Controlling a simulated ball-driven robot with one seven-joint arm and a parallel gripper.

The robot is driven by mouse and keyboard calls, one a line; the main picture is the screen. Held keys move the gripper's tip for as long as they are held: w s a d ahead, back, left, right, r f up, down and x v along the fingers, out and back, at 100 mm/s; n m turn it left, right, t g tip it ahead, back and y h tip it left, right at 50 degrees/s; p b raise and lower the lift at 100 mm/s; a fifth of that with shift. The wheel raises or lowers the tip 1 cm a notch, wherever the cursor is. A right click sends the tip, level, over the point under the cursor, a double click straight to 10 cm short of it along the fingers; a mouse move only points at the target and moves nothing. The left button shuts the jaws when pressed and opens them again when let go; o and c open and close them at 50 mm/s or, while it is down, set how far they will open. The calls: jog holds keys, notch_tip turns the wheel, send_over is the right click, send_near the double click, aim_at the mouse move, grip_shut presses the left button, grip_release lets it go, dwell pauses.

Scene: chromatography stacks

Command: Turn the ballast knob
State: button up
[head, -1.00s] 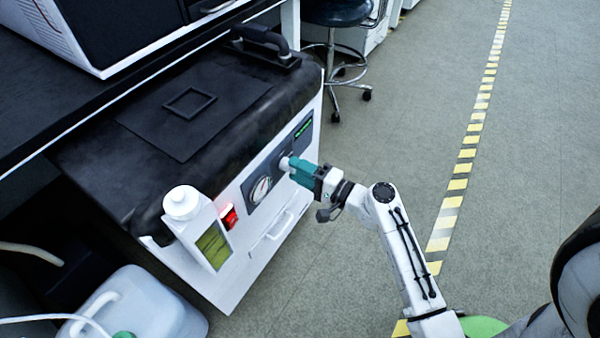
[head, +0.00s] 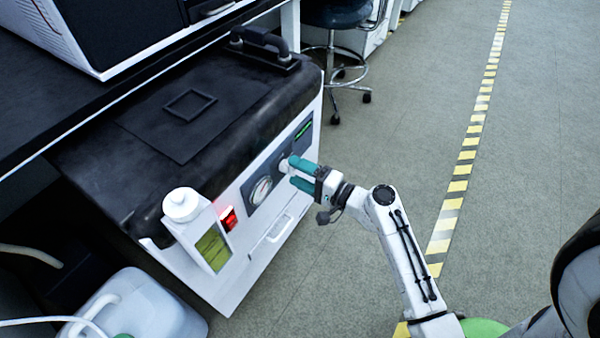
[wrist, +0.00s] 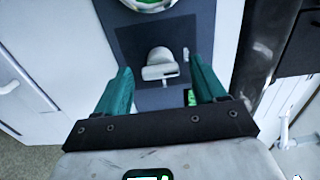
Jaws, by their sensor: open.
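The ballast knob (wrist: 160,65) is a pale grey round knob with a bar-shaped grip on a dark panel. In the wrist view its bar lies nearly level across the picture. In the head view the knob (head: 284,165) shows just beyond my fingertips on the front of the white-and-black pump unit (head: 255,232). My gripper (head: 293,171) has two teal fingers, spread apart and empty. In the wrist view my gripper (wrist: 160,68) has one finger on each side of the knob, with a gap to both sides.
A round gauge (head: 261,190) and a lit red switch (head: 228,218) sit left of the knob. A white-capped bottle-shaped part (head: 182,203) stands at the unit's front corner. A small green display (head: 303,128) is to the right. Open floor lies right of the unit.

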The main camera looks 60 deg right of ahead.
jog(key=s+p, duration=0.1)
jog(key=s, duration=0.9)
jog(key=shift+s+d, duration=0.2)
jog(key=shift+s, duration=0.2)
jog(key=s+a+f+n+g+y, duration=0.1)
jog(key=a+f+n+g+y, duration=0.1)
jog(key=a+f+n+g, duration=0.35)
jog(key=s+a+f+n+g+y, duration=0.2)
jog(key=a+f+n+g+y, duration=0.1)
jog(key=a+n+g, duration=0.6)
jog(key=s+r+n+g+h, duration=0.3)
jog(key=s+r+h, duration=0.1)
jog(key=s+h, duration=0.2)
notch_tip(320, 180, up, 28)
jog(key=p, duration=2.9)
jog(key=shift+w+d, duration=0.3)
jog(key=shift+d, duration=0.15)
